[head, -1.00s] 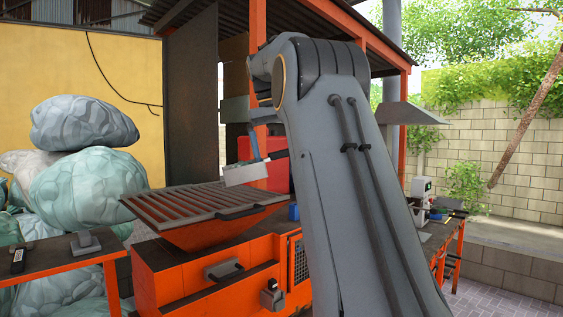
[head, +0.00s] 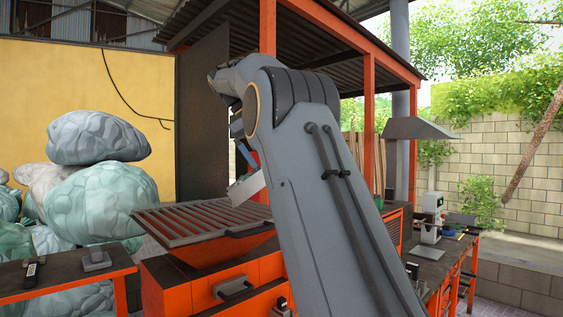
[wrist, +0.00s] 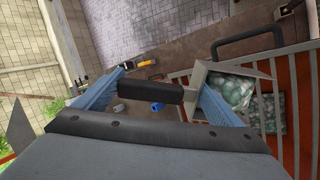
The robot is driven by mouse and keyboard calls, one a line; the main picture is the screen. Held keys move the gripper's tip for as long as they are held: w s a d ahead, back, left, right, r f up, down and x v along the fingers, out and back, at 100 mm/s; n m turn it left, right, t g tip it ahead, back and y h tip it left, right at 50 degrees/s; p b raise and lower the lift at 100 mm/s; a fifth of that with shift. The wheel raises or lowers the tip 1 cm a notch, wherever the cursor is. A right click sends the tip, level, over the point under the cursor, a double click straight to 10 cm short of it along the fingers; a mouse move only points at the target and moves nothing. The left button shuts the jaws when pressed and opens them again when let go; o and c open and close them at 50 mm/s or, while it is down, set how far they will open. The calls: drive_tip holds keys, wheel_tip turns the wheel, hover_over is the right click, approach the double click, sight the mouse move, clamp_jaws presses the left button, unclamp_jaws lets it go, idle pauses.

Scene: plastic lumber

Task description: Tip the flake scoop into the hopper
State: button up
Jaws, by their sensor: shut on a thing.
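The flake scoop is a pale grey box-shaped pan (head: 246,187) with a black handle. In the head view it is tilted, its left end lower, just above the right rear of the hopper's slatted grate (head: 190,218). My gripper (wrist: 158,90) has blue fingers and is shut on the scoop's black handle (wrist: 150,96). In the wrist view the scoop (wrist: 198,76) shows pale green flakes (wrist: 232,92) inside. The orange hopper (head: 222,250) is under the grate. More pale green shows by the grate bars; I cannot tell whether it is spilled flakes.
A side table (head: 62,277) at left holds small items. Large stuffed sacks (head: 98,138) are piled behind it. An orange post (head: 268,40) and a roof stand behind the hopper. A workbench (head: 440,250) with a white machine (head: 431,215) is at right.

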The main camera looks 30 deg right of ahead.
drive_tip(key=shift+w+a+r+g+h, duration=0.2)
drive_tip(key=shift+w+a+r+h, duration=0.1)
drive_tip(key=shift+a+r+h, duration=0.4)
drive_tip(key=shift+w+a+r+g+h, duration=0.2)
drive_tip(key=shift+a+h, duration=0.3)
drive_tip(key=shift+a, duration=0.45)
drive_tip(key=shift+w+a+r+g+h, duration=0.2)
drive_tip(key=shift+w+a+r+h, duration=0.2)
drive_tip(key=shift+a+h, duration=0.3)
drive_tip(key=shift+a+r, duration=0.25)
drive_tip(key=shift+a, duration=0.15)
idle(0.4)
drive_tip(key=shift+s, duration=0.15)
